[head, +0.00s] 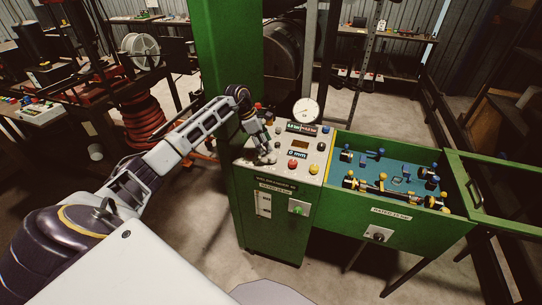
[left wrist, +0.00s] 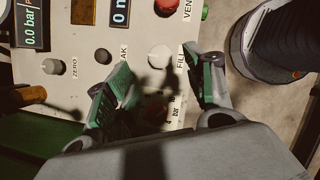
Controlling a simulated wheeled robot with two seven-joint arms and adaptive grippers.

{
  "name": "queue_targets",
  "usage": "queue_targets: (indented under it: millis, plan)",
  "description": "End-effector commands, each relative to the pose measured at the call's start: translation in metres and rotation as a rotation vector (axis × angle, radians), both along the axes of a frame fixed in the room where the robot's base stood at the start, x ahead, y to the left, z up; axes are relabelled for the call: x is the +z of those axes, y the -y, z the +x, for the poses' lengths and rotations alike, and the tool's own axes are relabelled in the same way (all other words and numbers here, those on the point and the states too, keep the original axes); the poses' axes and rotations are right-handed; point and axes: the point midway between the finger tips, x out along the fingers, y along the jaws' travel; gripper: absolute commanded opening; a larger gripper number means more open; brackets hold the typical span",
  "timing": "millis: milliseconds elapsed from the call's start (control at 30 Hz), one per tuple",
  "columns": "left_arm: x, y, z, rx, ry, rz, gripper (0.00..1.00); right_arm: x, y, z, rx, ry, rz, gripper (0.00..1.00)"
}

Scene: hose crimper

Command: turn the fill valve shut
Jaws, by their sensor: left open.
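The fill valve is a pale round knob (left wrist: 159,57) beside the label FILL on the light control panel in the left wrist view. My left gripper (left wrist: 156,60) is open, its green-padded fingers on either side of the knob in the picture. Whether they touch it I cannot tell. In the head view my left gripper (head: 266,156) is over the panel's left part (head: 309,148) and hides the knob there. My right gripper is not in view.
A red knob (left wrist: 167,6) by the VENT label sits near the fill knob; it also shows in the head view (head: 292,164). A dial gauge (head: 306,111) stands behind the panel. A green tray with fittings (head: 341,193) is to the right.

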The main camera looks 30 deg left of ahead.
Motion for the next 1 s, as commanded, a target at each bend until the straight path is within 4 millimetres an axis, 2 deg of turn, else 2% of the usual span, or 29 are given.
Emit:
queue_targets:
  millis: [533, 1000]
  plan:
    - [-0.005, 0.0, 0.0, 0.0, -0.003, 0.003, 0.54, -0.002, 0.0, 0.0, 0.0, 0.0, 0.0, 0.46]
    - [-0.045, 0.013, 0.01, -0.001, -0.003, 0.001, 0.54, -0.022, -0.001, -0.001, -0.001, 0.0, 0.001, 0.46]
